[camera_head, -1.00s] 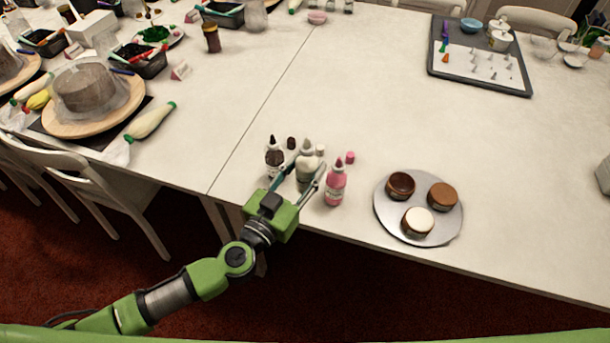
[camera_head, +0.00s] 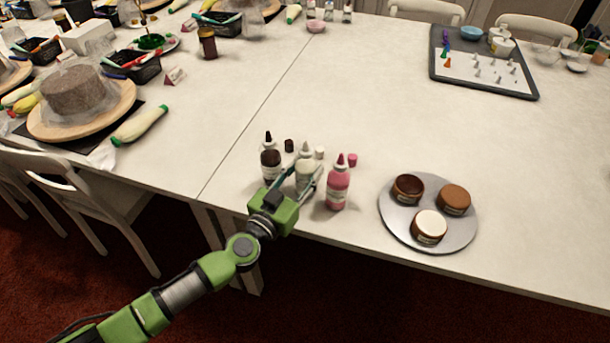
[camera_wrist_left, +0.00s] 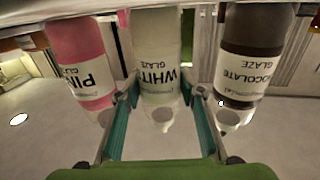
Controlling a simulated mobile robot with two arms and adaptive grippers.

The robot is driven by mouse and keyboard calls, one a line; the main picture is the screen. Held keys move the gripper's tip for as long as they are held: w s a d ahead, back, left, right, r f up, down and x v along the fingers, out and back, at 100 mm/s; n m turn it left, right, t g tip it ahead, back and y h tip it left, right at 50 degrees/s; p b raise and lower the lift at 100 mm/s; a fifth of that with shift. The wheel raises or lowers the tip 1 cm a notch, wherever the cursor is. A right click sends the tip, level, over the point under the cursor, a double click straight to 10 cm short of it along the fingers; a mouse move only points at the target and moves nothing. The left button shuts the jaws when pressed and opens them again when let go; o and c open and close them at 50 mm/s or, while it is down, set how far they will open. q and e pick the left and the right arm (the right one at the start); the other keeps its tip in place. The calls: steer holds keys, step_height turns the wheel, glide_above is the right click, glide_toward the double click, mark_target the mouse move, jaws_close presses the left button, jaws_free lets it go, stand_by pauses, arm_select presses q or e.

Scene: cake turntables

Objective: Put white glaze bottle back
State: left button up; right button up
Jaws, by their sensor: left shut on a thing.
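The white glaze bottle (camera_head: 305,172) is upright near the table's front edge, between the chocolate glaze bottle (camera_head: 270,166) and the pink glaze bottle (camera_head: 338,188). My left gripper (camera_head: 297,180) is shut on the white bottle, with a finger on each side. In the left wrist view the picture is upside down: the white bottle (camera_wrist_left: 157,60) shows its label between the fingers, with pink (camera_wrist_left: 82,60) on the left and chocolate (camera_wrist_left: 252,55) on the right. I cannot tell whether its base touches the table. My right gripper is not in view.
Small loose caps, dark (camera_head: 289,145), white (camera_head: 320,152) and pink (camera_head: 352,160), lie behind the bottles. A round silver plate (camera_head: 437,205) with three small cakes is on the right. The middle of the table is clear. A chair (camera_head: 110,215) is at the left.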

arm_select(q)
steer(key=shift+r, duration=0.2)
steer(key=shift+f, duration=0.15)
steer(key=o, duration=0.7)
steer(key=shift+f, duration=0.1)
steer(key=shift+o, duration=0.2)
steer(key=shift+r, duration=0.2)
steer(key=v, duration=1.2)
steer(key=shift+p, duration=0.4)
